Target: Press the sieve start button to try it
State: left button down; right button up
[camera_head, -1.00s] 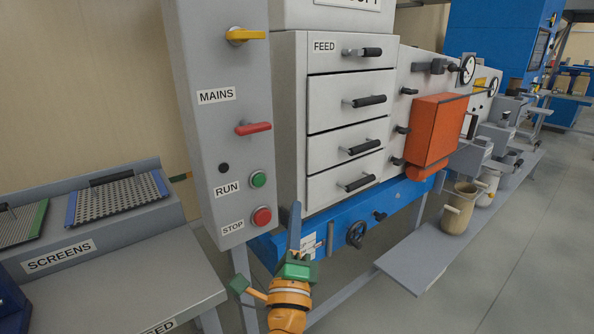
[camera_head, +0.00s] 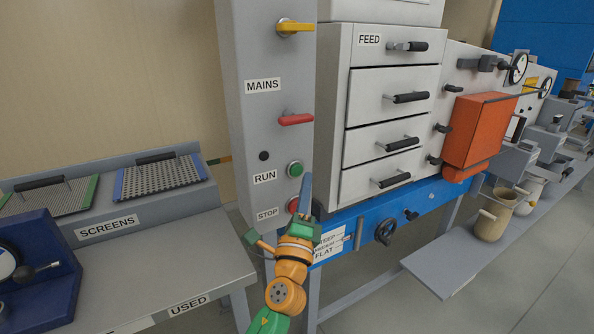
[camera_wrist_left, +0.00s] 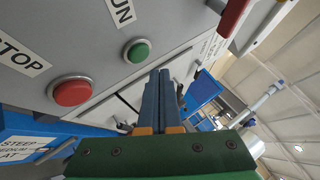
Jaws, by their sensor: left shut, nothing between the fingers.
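The green RUN button (camera_head: 295,169) is on the grey control panel (camera_head: 240,110), beside its RUN label. The red STOP button (camera_head: 293,205) is below it, partly hidden by my gripper in the head view. My left gripper (camera_head: 306,186) is shut and empty, its blue fingers pointing up just right of and below the green button. In the left wrist view the green button (camera_wrist_left: 137,51) and red button (camera_wrist_left: 72,91) are left of the shut fingers (camera_wrist_left: 160,85). The fingers look apart from the green button. My right gripper is not in view.
A red MAINS handle (camera_head: 296,119) and a yellow handle (camera_head: 295,27) stick out above the buttons. The drawer cabinet (camera_head: 395,115) with black handles stands right of the panel. A bench with screens (camera_head: 160,179) is at left.

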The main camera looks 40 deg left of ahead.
aim_at(301, 166)
pick_arm(q)
jog(key=shift+w+a, duration=0.3)
jog(key=shift+a, duration=0.35)
dwell(1.6)
jog(key=shift+w+a, duration=0.15)
jog(key=shift+a, duration=0.25)
jog(key=shift+w+a, duration=0.2)
jog(key=shift+a, duration=0.2)
dwell(0.6)
jog(key=shift+d, duration=0.15)
dwell(0.4)
jog(key=shift+s+d, duration=0.4)
jog(key=shift+d, duration=0.25)
jog(key=shift+d, duration=0.1)
jog(key=shift+s+d, duration=0.3)
jog(key=shift+d, duration=0.45)
jog(key=shift+s+d, duration=0.35)
jog(key=shift+d, duration=0.35)
jog(key=shift+s+d, duration=0.3)
jog(key=shift+d, duration=0.45)
